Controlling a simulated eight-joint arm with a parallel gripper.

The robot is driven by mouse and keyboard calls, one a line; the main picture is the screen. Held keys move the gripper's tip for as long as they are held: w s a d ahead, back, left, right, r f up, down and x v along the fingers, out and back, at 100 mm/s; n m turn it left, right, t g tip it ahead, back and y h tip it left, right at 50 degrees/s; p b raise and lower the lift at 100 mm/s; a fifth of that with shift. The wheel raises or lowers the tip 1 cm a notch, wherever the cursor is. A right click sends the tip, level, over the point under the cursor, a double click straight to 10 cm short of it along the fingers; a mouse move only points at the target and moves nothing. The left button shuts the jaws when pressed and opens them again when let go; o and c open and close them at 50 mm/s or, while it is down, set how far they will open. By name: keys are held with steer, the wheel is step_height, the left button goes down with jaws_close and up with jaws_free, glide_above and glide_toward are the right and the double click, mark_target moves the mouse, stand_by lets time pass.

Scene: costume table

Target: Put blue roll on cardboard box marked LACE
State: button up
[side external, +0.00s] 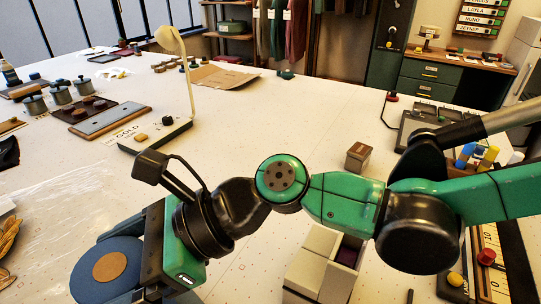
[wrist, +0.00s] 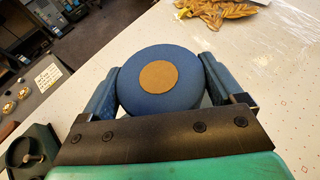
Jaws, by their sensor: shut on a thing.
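The blue roll (side external: 88,272) is a thick blue disc with a tan round centre, at the bottom left of the side view. In the wrist view the blue roll (wrist: 160,104) sits between the two blue fingers of my gripper (wrist: 161,68). The fingers are shut on its left and right sides. Whether the roll touches the table below cannot be told. A small brown cardboard box (side external: 358,156) stands on the table beyond my arm. No LACE marking can be read, so I cannot tell whether it is the named box.
A pale divided box (side external: 318,262) stands below my forearm. A lamp (side external: 175,100) on a base rises near a GOLD card. A flat cardboard piece (side external: 222,77) lies farther back. Yellow leaf-like pieces (wrist: 218,8) lie beyond the roll. The table's middle is largely clear.

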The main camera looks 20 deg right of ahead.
steer(key=o, duration=1.5)
steer(key=shift+f, duration=0.1)
steer(key=shift+d+r, duration=0.3)
steer(key=shift+d, duration=0.05)
steer(key=v, duration=1.1)
steer(key=shift+d, duration=0.2)
